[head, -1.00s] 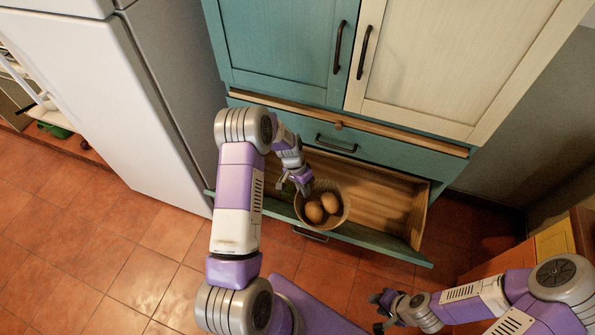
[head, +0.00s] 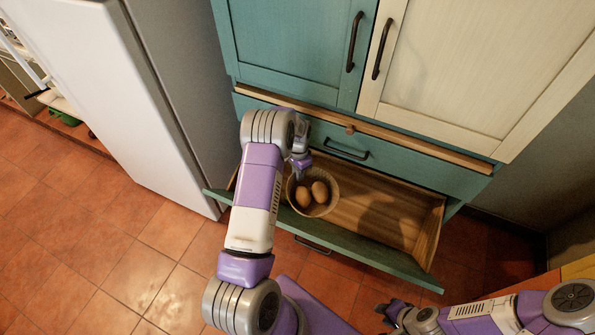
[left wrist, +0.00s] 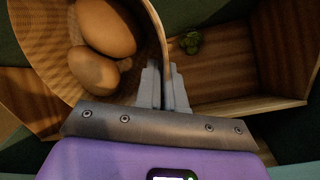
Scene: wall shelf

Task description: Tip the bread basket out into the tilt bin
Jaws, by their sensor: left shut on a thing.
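The bread basket (head: 332,204) is a round woven bowl with two brown rolls (head: 303,196) inside. It is over the left part of the tilt bin (head: 395,215), an open wooden compartment with a teal front. I cannot tell whether the basket touches the bin floor. My left gripper (head: 300,168) is at the basket's far rim, partly hidden by its arm. In the left wrist view its fingers (left wrist: 163,88) are shut on the basket's rim (left wrist: 157,35), with the rolls (left wrist: 108,27) still inside. My right gripper (head: 388,310) is at the bottom edge, partly cut off, away from the bin.
A small green bunch (left wrist: 190,42) lies on the bin floor in the left wrist view. A teal drawer (head: 400,160) and cupboard doors (head: 290,50) rise above the bin. A white fridge (head: 110,90) stands left. The bin's right part is clear.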

